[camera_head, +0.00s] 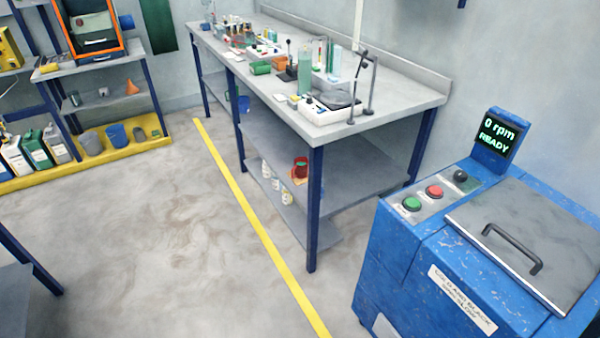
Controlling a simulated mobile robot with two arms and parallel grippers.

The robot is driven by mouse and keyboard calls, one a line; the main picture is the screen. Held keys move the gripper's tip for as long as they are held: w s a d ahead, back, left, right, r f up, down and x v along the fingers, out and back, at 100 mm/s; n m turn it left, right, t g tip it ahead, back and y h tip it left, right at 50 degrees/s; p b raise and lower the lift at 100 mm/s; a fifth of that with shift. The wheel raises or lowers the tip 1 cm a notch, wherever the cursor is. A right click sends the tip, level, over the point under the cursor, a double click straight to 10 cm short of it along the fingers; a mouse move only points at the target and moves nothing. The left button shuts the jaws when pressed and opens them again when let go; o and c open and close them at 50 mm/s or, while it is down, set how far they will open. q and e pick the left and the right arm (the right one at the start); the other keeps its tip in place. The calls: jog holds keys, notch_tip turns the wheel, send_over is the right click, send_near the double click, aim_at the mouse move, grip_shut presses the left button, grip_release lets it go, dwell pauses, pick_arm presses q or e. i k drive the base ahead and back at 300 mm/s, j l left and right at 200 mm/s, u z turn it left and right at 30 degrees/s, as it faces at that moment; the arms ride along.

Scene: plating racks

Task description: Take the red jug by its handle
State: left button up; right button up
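Neither of my grippers shows in the head view.
The bench top (405,93) carries bottles, a stirrer-like device and small containers. A blue machine (440,250) with a lidded top and a "0 rpm READY" display stands at the right. A yellow floor line (255,215) runs beside the bench. The floor (130,240) to the left is clear.

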aim_at(301, 168)
jog(key=i+j+z, duration=0.1)
jog(key=i, duration=0.35)
jog(key=i+j+z, duration=0.15)
jog(key=i+j, duration=0.2)
jog(key=i, duration=0.1)
